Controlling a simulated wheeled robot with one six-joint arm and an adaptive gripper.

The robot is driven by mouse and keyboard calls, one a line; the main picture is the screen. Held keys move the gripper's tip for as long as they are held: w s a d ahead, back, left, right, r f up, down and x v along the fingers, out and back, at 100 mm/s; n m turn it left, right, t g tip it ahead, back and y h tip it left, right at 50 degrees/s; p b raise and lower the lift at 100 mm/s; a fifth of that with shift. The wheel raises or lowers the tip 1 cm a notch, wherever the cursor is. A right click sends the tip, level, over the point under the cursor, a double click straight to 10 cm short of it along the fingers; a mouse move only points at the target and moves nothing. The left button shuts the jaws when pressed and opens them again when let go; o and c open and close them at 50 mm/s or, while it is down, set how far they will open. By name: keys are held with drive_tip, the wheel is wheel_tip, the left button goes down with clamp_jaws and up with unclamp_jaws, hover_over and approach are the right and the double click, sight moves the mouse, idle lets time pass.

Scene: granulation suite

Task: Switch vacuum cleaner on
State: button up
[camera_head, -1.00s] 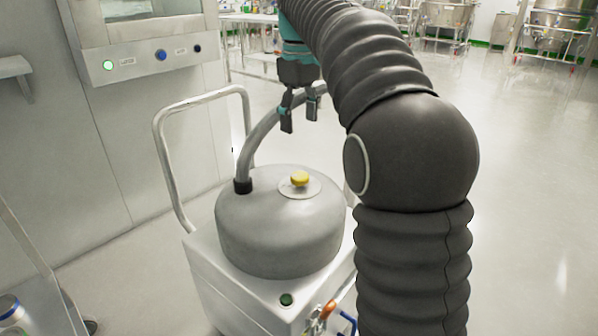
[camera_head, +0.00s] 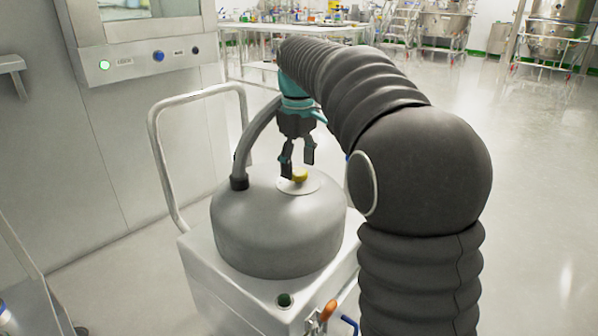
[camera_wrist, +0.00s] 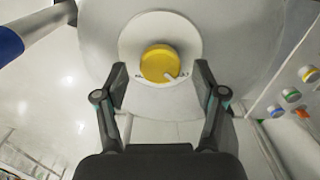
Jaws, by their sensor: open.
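The vacuum cleaner (camera_head: 270,232) is a grey domed drum on a white wheeled body with a push handle. A yellow knob (camera_head: 299,175) sits on a pale round plate on top of the dome. In the wrist view the yellow knob (camera_wrist: 159,63) has a light pointer mark at its lower right. My gripper (camera_head: 298,170) is open over the dome, its fingertips close to the knob. In the wrist view my gripper's fingertips (camera_wrist: 160,75) lie to either side of the knob's lower part, with gaps and no visible contact.
A grey hose (camera_head: 250,140) rises from the dome's left side beside my gripper. The push handle (camera_head: 158,150) stands at the left. A green button (camera_head: 284,300) and an orange-handled valve (camera_head: 327,311) are on the front. A wall panel (camera_head: 145,60) stands behind left. Open floor lies at right.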

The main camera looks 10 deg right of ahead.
drive_tip(key=shift+f, duration=0.5)
drive_tip(key=c, duration=1.1)
drive_tip(key=shift+c, duration=0.2)
